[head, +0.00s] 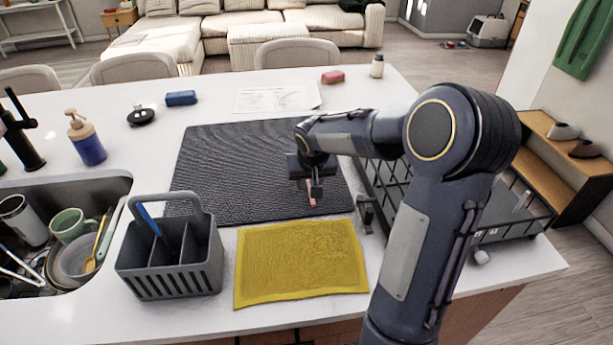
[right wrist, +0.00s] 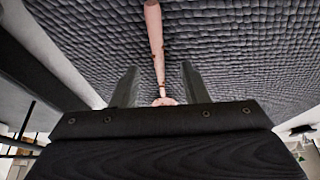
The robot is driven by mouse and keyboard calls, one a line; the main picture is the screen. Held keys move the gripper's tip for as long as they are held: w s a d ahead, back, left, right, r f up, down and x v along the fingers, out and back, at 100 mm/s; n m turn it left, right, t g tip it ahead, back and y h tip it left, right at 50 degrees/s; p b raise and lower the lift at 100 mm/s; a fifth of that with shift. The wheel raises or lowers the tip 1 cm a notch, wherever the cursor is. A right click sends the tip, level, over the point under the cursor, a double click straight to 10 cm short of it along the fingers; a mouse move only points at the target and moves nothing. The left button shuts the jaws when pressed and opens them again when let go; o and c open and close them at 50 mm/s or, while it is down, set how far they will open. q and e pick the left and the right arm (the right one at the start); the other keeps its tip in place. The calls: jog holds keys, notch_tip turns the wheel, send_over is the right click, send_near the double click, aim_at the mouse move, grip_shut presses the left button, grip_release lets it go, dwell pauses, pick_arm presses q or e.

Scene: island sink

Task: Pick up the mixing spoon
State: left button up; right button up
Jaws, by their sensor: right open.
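The mixing spoon (right wrist: 156,45) is a thin, light pinkish-brown stick in the right wrist view. It runs from the top edge down between the two fingers, and its lower end is partly hidden behind the gripper body. In the head view only a short piece of the spoon (head: 312,194) shows, over the dark mat (head: 225,160). My right gripper (right wrist: 155,85) is open, with one finger on each side of the spoon and a gap to both. In the head view the right gripper (head: 307,190) points down over the mat's right part. My left gripper is not in view.
A grey caddy (head: 165,285) and a yellow cloth (head: 300,262) lie nearer the front. A black wire rack (head: 375,185) stands right of the mat. The sink (head: 100,187) at left holds several dishes. A soap bottle (head: 86,145) stands behind it.

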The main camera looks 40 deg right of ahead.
jog(key=shift+f, duration=0.2)
grip_shut()
jog(key=shift+r, duration=0.15)
